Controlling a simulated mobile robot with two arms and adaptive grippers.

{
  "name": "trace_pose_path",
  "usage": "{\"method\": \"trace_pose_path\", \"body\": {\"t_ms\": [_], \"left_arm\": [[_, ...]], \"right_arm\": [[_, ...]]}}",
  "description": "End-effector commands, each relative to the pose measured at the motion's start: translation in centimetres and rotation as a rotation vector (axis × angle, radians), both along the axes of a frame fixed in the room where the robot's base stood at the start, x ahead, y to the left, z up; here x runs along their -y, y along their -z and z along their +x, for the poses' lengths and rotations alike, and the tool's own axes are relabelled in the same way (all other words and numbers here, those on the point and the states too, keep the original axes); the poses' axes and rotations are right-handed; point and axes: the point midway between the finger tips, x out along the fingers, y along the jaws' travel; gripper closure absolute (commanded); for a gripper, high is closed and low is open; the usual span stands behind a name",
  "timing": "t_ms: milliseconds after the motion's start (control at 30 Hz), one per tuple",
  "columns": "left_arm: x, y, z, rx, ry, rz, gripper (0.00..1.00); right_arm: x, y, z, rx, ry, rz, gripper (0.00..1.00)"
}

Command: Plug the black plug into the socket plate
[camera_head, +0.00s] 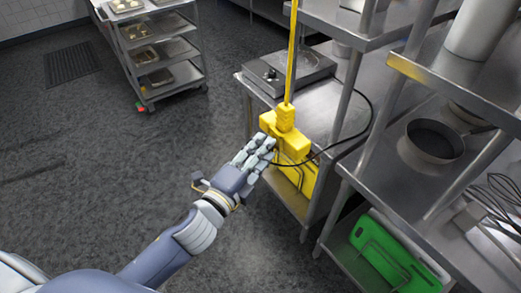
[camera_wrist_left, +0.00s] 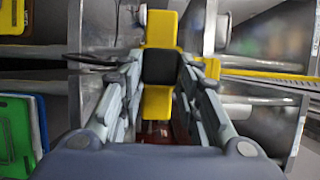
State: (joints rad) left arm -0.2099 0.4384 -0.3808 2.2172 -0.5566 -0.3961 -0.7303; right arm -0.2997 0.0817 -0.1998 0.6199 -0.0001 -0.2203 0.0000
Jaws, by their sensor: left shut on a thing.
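The yellow socket plate (camera_head: 287,118) hangs on a yellow cord in front of the steel table's corner. My left gripper (camera_head: 268,150) is at its near left side, with the fingertips close against it. In the left wrist view the gripper (camera_wrist_left: 161,88) is shut on the black plug (camera_wrist_left: 160,67), which lies between the two fingers. The yellow socket plate (camera_wrist_left: 160,28) shows right behind the plug, above and below it. I cannot tell whether the plug's pins are in a socket. The plug is hidden by the fingers in the head view. My right gripper is not in view.
A thin black cable (camera_head: 367,116) loops from the steel appliance (camera_head: 290,70) on the table toward my left gripper. Yellow boards (camera_head: 307,183) stand on the shelf beneath. A green board (camera_head: 392,262) and a pan (camera_head: 433,140) are at right.

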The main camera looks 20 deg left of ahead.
Motion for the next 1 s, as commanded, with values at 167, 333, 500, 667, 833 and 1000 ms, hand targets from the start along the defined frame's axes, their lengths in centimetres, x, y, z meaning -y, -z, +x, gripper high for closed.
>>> {"method": "trace_pose_path", "body": {"t_ms": [167,333,500,667,833,1000], "left_arm": [[0.15,0.00,0.19,0.000,0.000,-0.001,0.92],[0.31,0.01,0.39,0.000,0.000,-0.001,0.92],[0.46,-0.02,0.60,0.001,0.000,-0.001,0.92],[0.59,-0.03,0.79,0.001,-0.001,-0.001,0.92],[0.73,0.00,1.00,0.000,-0.001,-0.001,0.92],[0.75,0.05,1.01,-0.001,-0.001,-0.001,0.45]], "right_arm": [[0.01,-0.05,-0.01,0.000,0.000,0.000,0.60],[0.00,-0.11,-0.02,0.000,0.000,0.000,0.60],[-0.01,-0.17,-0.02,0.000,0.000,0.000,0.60],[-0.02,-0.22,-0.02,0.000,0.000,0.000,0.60],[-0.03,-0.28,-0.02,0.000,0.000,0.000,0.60],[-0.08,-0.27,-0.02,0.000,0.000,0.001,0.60]]}}
